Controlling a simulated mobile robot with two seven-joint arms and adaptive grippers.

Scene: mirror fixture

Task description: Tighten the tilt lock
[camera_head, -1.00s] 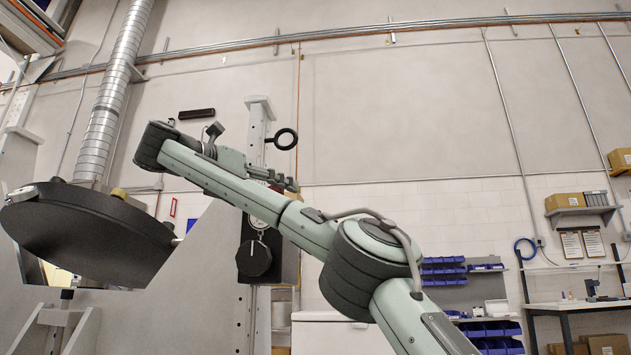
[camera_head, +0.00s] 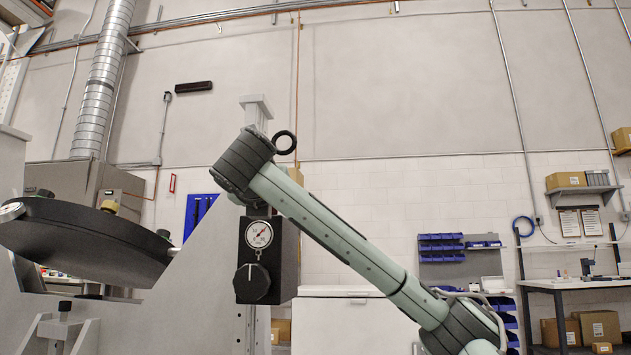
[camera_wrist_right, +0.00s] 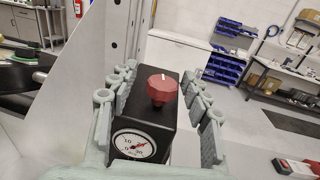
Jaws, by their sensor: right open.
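A black box (camera_head: 285,262) on an upright column carries a white dial gauge (camera_head: 260,235) and a black faceted knob (camera_head: 252,282) below it. In the right wrist view, a black box (camera_wrist_right: 170,118) has a dial gauge (camera_wrist_right: 133,145) and a red knob (camera_wrist_right: 161,88). Which knob is the tilt lock I cannot tell. My right gripper (camera_wrist_right: 162,75) is open, its fingers on either side of the box and red knob, with nothing gripped. In the head view its fingers are hidden; my right arm crosses above the box. A large dark round mirror body (camera_head: 85,240) tilts at left.
A pale fixture plate (camera_head: 190,285) stands between the mirror body and the box. A black ring (camera_head: 284,143) sticks out by the column top. Blue bins (camera_head: 440,247) and a workbench (camera_head: 570,283) are far back.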

